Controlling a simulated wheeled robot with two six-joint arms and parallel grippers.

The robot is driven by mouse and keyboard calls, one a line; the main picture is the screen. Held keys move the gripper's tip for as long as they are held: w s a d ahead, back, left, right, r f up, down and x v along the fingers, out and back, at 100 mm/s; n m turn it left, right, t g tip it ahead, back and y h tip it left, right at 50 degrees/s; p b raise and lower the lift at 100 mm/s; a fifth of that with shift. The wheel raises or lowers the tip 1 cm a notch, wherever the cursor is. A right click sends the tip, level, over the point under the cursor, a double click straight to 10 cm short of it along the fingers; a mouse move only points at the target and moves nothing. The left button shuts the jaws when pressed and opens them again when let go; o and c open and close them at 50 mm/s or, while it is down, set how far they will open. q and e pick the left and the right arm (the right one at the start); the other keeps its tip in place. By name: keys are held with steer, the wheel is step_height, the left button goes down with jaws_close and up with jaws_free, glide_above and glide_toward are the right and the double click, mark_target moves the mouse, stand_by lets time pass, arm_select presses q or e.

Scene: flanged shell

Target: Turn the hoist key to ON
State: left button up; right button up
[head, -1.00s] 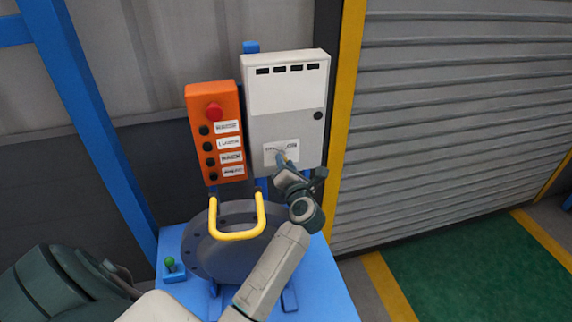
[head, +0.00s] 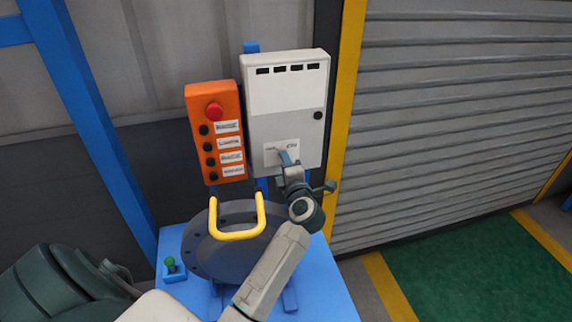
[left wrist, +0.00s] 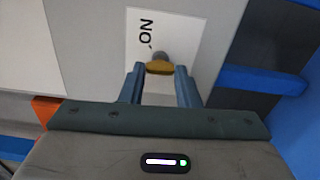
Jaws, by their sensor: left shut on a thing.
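The hoist key (left wrist: 159,68) has a yellow bow and sits in a grey lock on the white label plate (left wrist: 150,25) of the grey control box. My left gripper (left wrist: 160,84) is shut on the key's bow, one finger on each side. In the head view my left gripper (head: 286,158) is at the label plate, low on the box front, and it hides the key and part of the lettering. The wrist view shows ON lettering turned sideways beside the key. Which mark the key points to cannot be told. My right gripper is not in view.
The grey control box (head: 287,78) stands beside an orange button box (head: 214,97) with a red button. Below are a dark flanged shell (head: 205,258) with a yellow handle (head: 237,235) and a green-knobbed switch (head: 170,264) on a blue stand. A shutter (head: 450,110) is right.

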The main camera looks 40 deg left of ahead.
arm_select(q)
steer(key=m, duration=0.9)
steer(key=shift+r, duration=0.25)
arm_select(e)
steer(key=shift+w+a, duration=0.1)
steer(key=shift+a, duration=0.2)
arm_select(q)
steer(key=shift+m, duration=0.3)
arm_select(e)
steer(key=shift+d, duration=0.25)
arm_select(q)
steer(key=o, duration=0.9)
steer(key=shift+o, duration=0.4)
steer(key=shift+w+a+f, duration=0.1)
steer(key=shift+f, duration=0.1)
